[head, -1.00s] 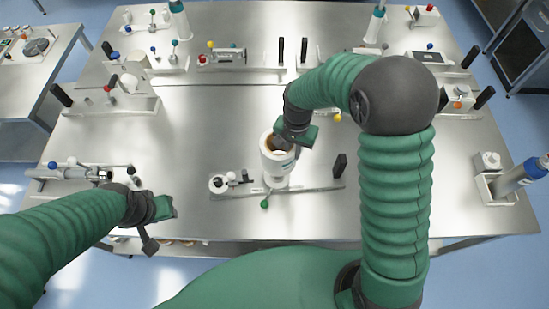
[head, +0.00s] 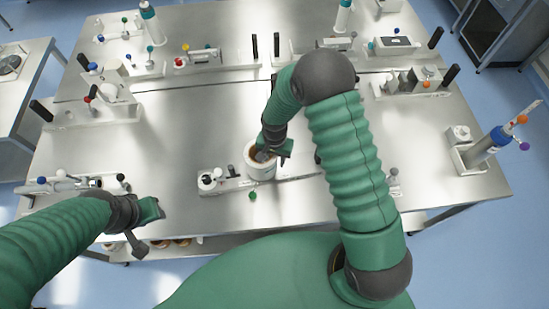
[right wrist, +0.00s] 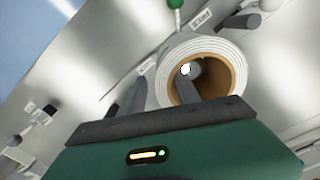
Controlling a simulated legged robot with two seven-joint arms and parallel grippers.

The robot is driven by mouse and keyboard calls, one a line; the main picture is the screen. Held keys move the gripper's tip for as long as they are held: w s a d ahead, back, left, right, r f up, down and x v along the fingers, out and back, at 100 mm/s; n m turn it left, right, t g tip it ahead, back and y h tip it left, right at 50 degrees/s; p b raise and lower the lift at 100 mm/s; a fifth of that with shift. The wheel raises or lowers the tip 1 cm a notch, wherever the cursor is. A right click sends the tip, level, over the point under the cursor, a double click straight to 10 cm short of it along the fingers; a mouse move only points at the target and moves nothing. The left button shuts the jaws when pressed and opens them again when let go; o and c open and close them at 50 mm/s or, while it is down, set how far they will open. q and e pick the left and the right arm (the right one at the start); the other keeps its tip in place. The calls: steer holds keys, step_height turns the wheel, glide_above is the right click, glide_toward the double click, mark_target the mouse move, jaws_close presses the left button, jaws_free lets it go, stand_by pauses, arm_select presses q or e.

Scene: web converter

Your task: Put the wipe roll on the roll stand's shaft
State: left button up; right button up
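The wipe roll (head: 262,171) is white with a brown core and stands upright, open end up, over the roll stand (head: 235,184) near the table's front. My right gripper (head: 273,154) is at its top rim. In the right wrist view, the wipe roll (right wrist: 164,82) has one finger of my right gripper (right wrist: 160,92) inside its core and the other outside its wall. The fingers look spread, with small gaps to the wall. A pale round tip shows inside the core; the shaft is otherwise hidden. My left gripper (head: 150,210) is empty at the front left; its opening is unclear.
A green ball knob (head: 252,196) sits in front of the stand. Fixtures with posts and knobs line the back and left of the table.

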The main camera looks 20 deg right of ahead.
steer(key=shift+w+a, duration=0.1)
steer(key=shift+w, duration=0.05)
steer(key=shift+w+r+b, duration=0.1)
steer(key=shift+r+b, duration=0.2)
steer(key=shift+r, duration=0.05)
step_height(320, 180, up, 11)
steer(key=b, duration=0.4)
steer(key=s+d+r+n+t, duration=0.2)
steer(key=s+n, duration=0.5)
steer(key=s, duration=0.5)
steer(key=shift+s+r+n+t, duration=0.25)
steer(key=shift+n+t, duration=0.05)
steer(key=shift+w, duration=0.25)
